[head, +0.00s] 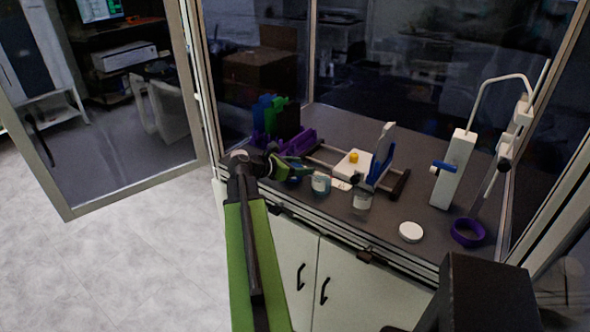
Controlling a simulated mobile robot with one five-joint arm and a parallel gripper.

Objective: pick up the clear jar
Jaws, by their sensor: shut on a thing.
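My gripper (295,169), green and black, is over the left front part of the dark bench in the head view. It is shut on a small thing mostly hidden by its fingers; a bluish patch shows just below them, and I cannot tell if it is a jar. A small jar with a pale blue-green look (320,184) is close to the right of the fingertips; whether they touch is unclear. A clear jar with a pale label (362,198) stands upright further right, apart from the gripper.
A white lid (410,232), a purple ring (467,232) and a white stand (455,168) are to the right. Purple, blue and green racks (272,117) are behind my gripper. An open glass door (125,120) is at left.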

